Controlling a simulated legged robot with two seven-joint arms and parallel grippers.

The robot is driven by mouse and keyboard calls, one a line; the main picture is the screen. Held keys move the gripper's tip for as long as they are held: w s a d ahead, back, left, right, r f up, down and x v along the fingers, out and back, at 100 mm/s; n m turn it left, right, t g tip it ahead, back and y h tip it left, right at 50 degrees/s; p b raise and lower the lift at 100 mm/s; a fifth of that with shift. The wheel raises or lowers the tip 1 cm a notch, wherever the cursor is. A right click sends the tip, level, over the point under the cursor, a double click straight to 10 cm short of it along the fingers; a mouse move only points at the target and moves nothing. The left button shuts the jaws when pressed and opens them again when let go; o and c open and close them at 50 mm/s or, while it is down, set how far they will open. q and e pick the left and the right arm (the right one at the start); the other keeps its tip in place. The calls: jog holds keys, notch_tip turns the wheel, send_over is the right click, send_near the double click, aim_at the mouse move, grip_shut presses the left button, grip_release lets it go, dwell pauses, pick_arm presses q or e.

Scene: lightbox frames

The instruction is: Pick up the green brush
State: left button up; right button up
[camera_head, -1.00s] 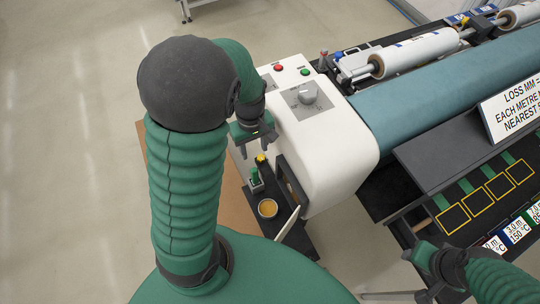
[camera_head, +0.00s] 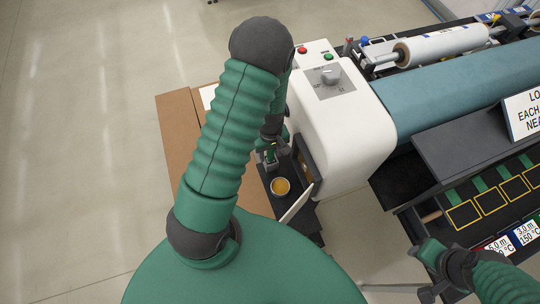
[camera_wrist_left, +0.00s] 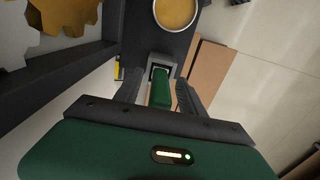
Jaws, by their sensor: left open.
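The green brush (camera_wrist_left: 160,90) shows in the left wrist view, standing in a small square grey holder (camera_wrist_left: 164,61) on a dark shelf. In the head view it is a small green shape (camera_head: 270,157), partly covered by my arm. My left gripper (camera_wrist_left: 159,86) is open, with one finger on each side of the brush. I cannot tell whether the fingers touch it. In the head view my left gripper (camera_head: 268,146) is over the shelf, mostly hidden by the arm. My right gripper (camera_head: 430,290) is at the lower right, and its jaws are not clear.
A round cup with amber contents (camera_head: 281,187) stands on the dark shelf (camera_head: 303,213) close to the brush. A white machine housing (camera_head: 348,125) with knobs rises just right. A brown board (camera_head: 180,130) lies left. Dark trays with yellow outlines (camera_head: 490,200) are at right.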

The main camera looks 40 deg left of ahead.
pick_arm(q)
jog(key=shift+w+d, duration=0.1)
jog(key=shift+d, duration=0.05)
jog(key=shift+d+r, duration=0.1)
jog(key=c, duration=0.5)
jog(key=shift+a, duration=0.2)
jog(key=c, duration=0.5)
jog(key=shift+a, duration=0.2)
grip_shut()
jog(key=shift+d, duration=0.1)
jog(key=shift+r, duration=0.1)
notch_tip(320, 180, up, 10)
jog(key=shift+f, duration=0.15)
